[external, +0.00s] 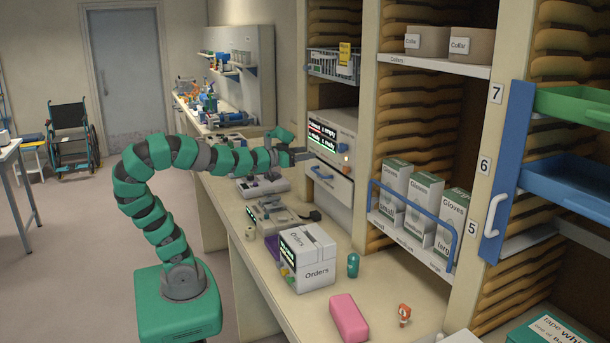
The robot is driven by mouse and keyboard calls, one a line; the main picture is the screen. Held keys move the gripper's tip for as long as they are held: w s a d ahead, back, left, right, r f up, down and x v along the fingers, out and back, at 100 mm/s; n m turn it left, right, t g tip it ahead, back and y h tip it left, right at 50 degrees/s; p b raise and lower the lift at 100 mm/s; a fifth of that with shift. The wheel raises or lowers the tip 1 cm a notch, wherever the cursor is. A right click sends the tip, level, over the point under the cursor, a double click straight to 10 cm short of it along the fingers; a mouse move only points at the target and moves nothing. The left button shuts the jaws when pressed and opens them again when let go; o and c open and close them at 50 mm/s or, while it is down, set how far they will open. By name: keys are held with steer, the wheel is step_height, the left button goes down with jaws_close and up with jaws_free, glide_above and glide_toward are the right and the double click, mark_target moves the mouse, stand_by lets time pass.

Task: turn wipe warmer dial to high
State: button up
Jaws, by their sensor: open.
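A pale box-shaped unit (336,135) with a lit display (323,135) and a drawer below stands on the counter against the shelving; it looks like the wipe warmer. A small round knob (342,147) sits at the right of its front, with a small glowing spot just below it. The dial's setting is too small to read. My green segmented arm arches over from the lower left. My gripper (304,155) is open at the left of the unit's front, below the display and apart from the knob. Whether it touches the front cannot be told.
The counter holds an Orders box (307,262), a pink block (348,317), a teal bottle (353,265) and a small orange-and-white item (404,314). Glove boxes (423,205) stand behind a blue rail (414,216) at right. A wheelchair (70,135) stands far back.

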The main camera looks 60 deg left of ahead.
mark_target(339, 149)
steer(key=w, duration=1.2)
steer(key=shift+w+f, duration=0.15)
steer(key=shift+f, duration=0.15)
steer(key=shift+w+r, duration=0.1)
steer(key=shift+w, duration=0.65)
steer(key=c, duration=1)
